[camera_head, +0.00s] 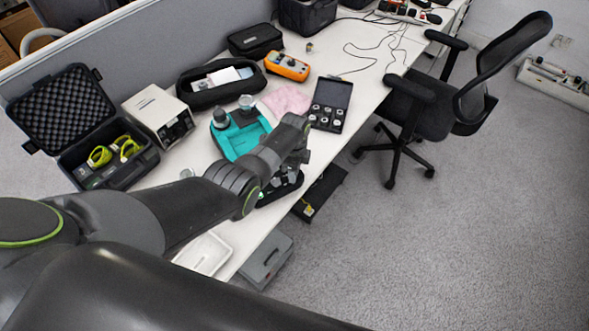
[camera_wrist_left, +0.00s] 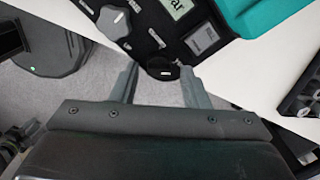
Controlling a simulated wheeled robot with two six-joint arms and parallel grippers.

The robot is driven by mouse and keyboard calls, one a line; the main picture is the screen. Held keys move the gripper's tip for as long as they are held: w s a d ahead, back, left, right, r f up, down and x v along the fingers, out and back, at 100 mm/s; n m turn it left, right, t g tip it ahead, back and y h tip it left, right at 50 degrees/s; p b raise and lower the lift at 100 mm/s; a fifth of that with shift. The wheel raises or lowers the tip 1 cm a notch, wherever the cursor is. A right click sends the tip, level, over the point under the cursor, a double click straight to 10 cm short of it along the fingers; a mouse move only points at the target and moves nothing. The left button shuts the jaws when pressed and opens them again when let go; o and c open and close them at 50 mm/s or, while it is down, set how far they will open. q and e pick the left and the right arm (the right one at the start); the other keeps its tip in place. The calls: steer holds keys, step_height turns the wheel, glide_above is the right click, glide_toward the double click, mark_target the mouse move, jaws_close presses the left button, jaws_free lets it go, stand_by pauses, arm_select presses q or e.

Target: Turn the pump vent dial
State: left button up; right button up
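A black device (camera_wrist_left: 165,30) with a pale display and a grey square part lies at the top of the left wrist view. A round black dial (camera_wrist_left: 161,71) with a small white mark sits at its near edge. My left gripper (camera_wrist_left: 158,68) is open, one finger on each side of the dial. I cannot tell whether either finger touches it. In the head view my left arm reaches over the desk and hides most of the device (camera_head: 283,186); the dial cannot be made out there. My right gripper is not in view.
A teal tray (camera_head: 229,141) lies beside the device. An open black case (camera_head: 331,103), a pink cloth (camera_head: 284,102) and an orange meter (camera_head: 287,66) lie farther along the desk (camera_head: 366,85). A white tray (camera_head: 203,254) is near the front. An office chair (camera_head: 440,105) stands right.

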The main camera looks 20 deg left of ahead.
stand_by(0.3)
arm_select(q)
steer(key=shift+r, duration=0.3)
step_height(320, 180, up, 6)
steer(key=shift+f+p, duration=0.1)
steer(key=shift+p, duration=0.85)
step_height(320, 180, up, 11)
steer(key=shift+b, duration=0.4)
